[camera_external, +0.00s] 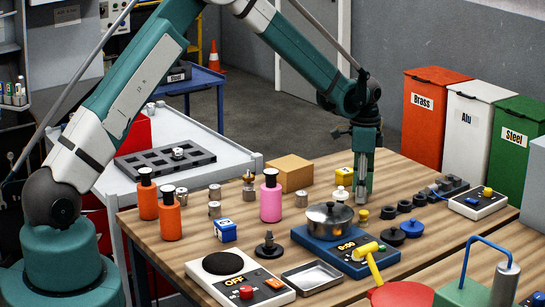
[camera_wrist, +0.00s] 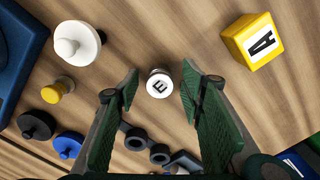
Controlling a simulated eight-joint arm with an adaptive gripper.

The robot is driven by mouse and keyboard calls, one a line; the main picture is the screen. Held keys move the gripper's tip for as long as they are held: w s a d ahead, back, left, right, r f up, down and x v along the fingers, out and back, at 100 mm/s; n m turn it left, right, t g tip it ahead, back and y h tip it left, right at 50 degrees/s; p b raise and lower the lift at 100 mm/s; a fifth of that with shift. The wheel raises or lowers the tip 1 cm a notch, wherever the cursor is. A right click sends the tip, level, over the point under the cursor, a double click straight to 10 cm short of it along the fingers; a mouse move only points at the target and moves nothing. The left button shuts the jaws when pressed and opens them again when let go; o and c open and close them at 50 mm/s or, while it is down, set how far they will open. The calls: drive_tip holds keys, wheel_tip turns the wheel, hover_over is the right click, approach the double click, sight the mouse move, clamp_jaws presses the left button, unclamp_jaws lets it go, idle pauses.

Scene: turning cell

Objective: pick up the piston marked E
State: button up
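The piston marked E (camera_wrist: 159,84) shows in the wrist view as a small metal cylinder with a black E on its pale top. It stands on the wooden table between my gripper's (camera_wrist: 160,92) two green-padded fingers, with a gap on each side. My gripper is open and points down. In the external view, my gripper (camera_external: 363,198) is low over the table, to the right of the pot. I cannot make out the piston marked E there; my fingers seem to hide it.
A yellow cube marked A (camera_wrist: 252,40) and a white knobbed piece (camera_wrist: 76,42) stand nearby. A yellow knob (camera_wrist: 58,90), black rings (camera_wrist: 135,139) and a blue knobbed piece (camera_wrist: 68,144) are close too. The pot (camera_external: 329,216) stands on a blue scale-like base (camera_external: 347,263).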

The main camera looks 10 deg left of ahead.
drive_tip(key=c, duration=1)
drive_tip(key=shift+r, duration=0.1)
drive_tip(key=shift+r, duration=4.9)
